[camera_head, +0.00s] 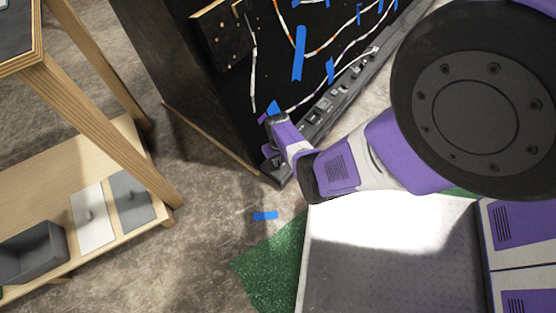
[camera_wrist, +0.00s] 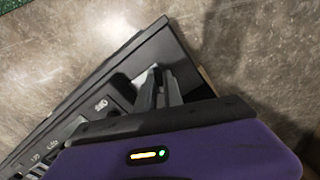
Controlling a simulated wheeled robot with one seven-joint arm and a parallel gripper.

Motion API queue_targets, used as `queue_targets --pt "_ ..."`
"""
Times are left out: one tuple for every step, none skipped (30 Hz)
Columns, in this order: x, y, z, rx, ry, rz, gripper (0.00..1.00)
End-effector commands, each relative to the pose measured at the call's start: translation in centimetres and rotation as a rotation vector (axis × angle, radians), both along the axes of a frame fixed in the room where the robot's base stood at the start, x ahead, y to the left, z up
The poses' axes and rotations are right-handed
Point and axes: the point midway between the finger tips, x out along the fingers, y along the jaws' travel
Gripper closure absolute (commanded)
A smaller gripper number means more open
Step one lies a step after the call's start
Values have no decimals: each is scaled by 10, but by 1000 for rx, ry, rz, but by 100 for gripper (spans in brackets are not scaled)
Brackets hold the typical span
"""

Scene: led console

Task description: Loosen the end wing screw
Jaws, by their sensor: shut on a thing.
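The long dark console strip (camera_head: 322,108) runs along the foot of the black panel, and its near end shows in the wrist view (camera_wrist: 160,50). My gripper (camera_head: 269,152) is down at this near end. In the wrist view, the two grey fingers of my gripper (camera_wrist: 157,86) are close together over the end of the strip, past the labelled switches. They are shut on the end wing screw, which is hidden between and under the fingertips. I cannot tell how far the screw is turned.
The black panel (camera_head: 205,80) with taped cables stands behind the strip. A wooden shelf unit (camera_head: 120,170) with a grey bin (camera_head: 35,250) is at the left. Bare floor lies between, with a blue tape piece (camera_head: 265,216) on it.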

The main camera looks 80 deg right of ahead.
Motion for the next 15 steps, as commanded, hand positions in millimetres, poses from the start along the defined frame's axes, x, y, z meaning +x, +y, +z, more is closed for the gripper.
queue_targets --pt "0 1 -2 1 -1 40 100" --pt "0 1 -2 1 -1 67 100" --pt "0 1 -2 1 -1 101 100" --pt "0 1 -2 1 -1 126 100" --pt "0 1 -2 1 -1 150 100" --pt "0 1 -2 1 -1 181 100" --pt "0 1 -2 1 -1 202 100" --pt "-1 1 -2 1 -1 223 100" --pt "-1 1 -2 1 -1 250 100" --pt "-1 1 -2 1 -1 268 100" --pt "-1 1 -2 1 0 285 100" --pt "-1 1 -2 1 0 307 100" --pt "-1 1 -2 1 0 321 100" --pt "-1 1 -2 1 0 336 100" --pt "-1 1 -2 1 0 351 100"
